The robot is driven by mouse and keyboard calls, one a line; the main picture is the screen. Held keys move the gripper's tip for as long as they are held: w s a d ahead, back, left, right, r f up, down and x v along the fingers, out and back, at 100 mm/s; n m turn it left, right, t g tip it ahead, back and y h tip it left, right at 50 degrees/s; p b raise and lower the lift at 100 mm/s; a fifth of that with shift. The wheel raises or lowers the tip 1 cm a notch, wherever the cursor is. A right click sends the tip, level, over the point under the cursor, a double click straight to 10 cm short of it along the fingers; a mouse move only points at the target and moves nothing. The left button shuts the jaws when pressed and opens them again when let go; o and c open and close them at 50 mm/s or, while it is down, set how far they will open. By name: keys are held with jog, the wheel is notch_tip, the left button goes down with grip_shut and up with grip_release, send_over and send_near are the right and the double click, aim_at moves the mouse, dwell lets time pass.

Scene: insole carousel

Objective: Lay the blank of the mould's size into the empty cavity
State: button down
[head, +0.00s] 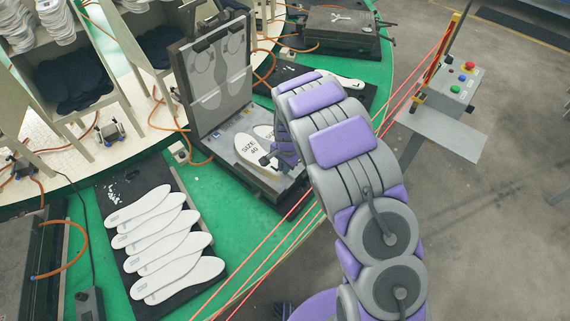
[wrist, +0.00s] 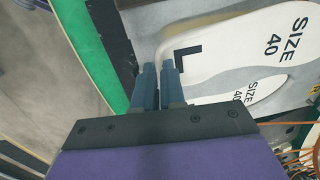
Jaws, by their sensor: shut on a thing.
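The open mould has an upright grey lid (head: 217,75) with two insole outlines and a dark lower half (head: 278,196). A white blank (head: 250,150) marked "SIZE 40" is over the lower half. In the wrist view this blank (wrist: 235,40) also bears a black "L" at its near end. My gripper (wrist: 159,68) is shut on that end. A second white piece (wrist: 240,101), also marked "SIZE 40", shows partly beneath it, and in the head view (head: 265,131). I cannot tell whether the held blank touches the cavity floor. My arm hides the mould's right side.
A black tray (head: 112,212) of several white blanks lies left on the green table (head: 250,235). Another mould (head: 338,30) and a white blank (head: 346,83) are behind. A control box (head: 462,80) stands right.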

jog(key=shift+s+a+f, duration=0.1)
jog(key=shift+a+f, duration=0.15)
jog(key=shift+f, duration=0.3)
jog(key=shift+a+f, duration=0.25)
jog(key=shift+f, duration=0.6)
jog(key=shift+d+f, duration=0.4)
jog(key=shift+f, duration=0.35)
